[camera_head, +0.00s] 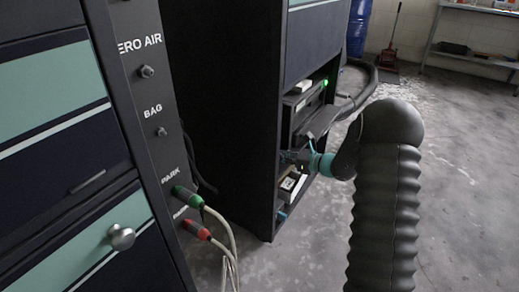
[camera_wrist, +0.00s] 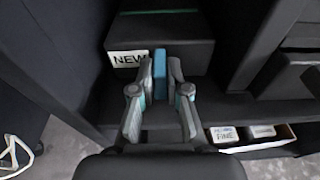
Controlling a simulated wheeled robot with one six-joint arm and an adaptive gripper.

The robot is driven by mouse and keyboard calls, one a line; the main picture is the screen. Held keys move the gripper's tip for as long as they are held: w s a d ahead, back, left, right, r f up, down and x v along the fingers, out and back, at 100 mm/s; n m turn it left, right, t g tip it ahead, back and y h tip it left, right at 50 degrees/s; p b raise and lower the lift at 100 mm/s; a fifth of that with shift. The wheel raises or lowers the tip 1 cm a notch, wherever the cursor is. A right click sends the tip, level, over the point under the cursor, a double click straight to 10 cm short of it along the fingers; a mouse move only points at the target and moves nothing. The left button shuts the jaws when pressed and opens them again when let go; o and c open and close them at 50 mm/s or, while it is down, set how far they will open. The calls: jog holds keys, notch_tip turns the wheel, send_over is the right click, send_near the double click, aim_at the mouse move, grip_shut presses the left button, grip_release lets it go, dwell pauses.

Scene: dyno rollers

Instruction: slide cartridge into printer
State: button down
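In the wrist view my gripper (camera_wrist: 160,68) has its two fingertips close on both sides of a narrow blue piece (camera_wrist: 160,61), which looks like the cartridge. Its far end lies against or just before the front of a dark box with a white "NEW" label (camera_wrist: 127,60); I cannot tell if they touch. In the head view my gripper (camera_head: 290,158) reaches left into the open cabinet, and the held piece is hard to make out. A dark machine with a green light, probably the printer (camera_head: 303,108), stands on the shelf just above my gripper.
A tray with labelled small boxes (camera_wrist: 262,145) sits low at the right in the wrist view. Cabinet walls (camera_head: 225,110) close in beside my gripper. Green and red plugs with cables (camera_head: 190,197) stick out from the left cabinet. The floor at right (camera_head: 460,180) is clear.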

jog(key=shift+r, duration=0.25)
dwell(0.3)
jog(key=shift+s+d, duration=0.25)
jog(key=shift+d, duration=0.2)
jog(key=f+p+v, duration=0.1)
jog(key=f+v, duration=0.1)
jog(key=v, duration=1.2)
jog(key=f+p+v, duration=0.1)
jog(key=f+v, duration=0.2)
jog(key=v, duration=1.1)
jog(key=shift+s+d+f, duration=0.2)
jog(key=shift+s+d, duration=0.15)
jog(key=shift+s, duration=0.05)
dwell(1.7)
